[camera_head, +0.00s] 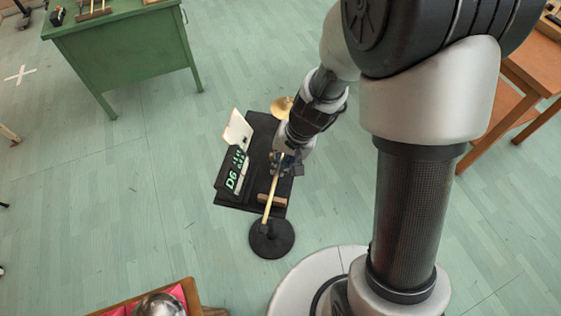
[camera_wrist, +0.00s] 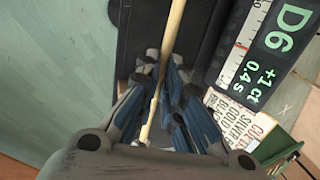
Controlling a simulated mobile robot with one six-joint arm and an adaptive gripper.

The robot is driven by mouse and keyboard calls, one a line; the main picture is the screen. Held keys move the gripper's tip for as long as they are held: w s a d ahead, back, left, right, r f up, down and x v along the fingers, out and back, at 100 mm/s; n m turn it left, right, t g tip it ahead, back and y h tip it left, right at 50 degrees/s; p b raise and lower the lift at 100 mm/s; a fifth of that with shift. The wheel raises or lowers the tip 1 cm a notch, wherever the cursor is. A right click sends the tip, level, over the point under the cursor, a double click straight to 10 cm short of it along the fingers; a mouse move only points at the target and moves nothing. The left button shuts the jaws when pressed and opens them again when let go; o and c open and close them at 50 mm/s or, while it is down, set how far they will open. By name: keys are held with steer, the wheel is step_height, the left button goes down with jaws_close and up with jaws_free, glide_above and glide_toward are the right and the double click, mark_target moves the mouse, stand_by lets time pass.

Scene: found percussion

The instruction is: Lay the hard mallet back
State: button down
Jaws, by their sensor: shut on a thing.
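My gripper (camera_head: 288,164) is shut on the pale wooden shaft of the mallet (camera_head: 270,198), above a small black stand (camera_head: 256,140). In the wrist view the shaft (camera_wrist: 174,30) runs between my blue-grey fingers (camera_wrist: 160,85). In the head view the shaft slants down past the stand's front edge. Its lower end appears over a round black disc (camera_head: 271,241); a dark part there may be the mallet head, but I cannot tell. A short brown wooden piece (camera_head: 277,199) lies by the stand's front edge, beside the shaft.
A display (camera_head: 238,171) reading D6 stands on the stand's left side, with a white card (camera_head: 237,130) behind it. A brass round thing (camera_head: 282,105) is at the back. A green desk (camera_head: 125,47) stands back left, an orange table (camera_head: 525,85) right.

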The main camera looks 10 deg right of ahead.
steer(key=shift+f+b, duration=0.3)
steer(key=shift+b, duration=0.1)
stand_by(0.3)
steer(key=c, duration=1.6)
jaws_free()
steer(key=shift+c, duration=0.2)
steer(key=shift+r, duration=0.1)
steer(key=v, duration=1.2)
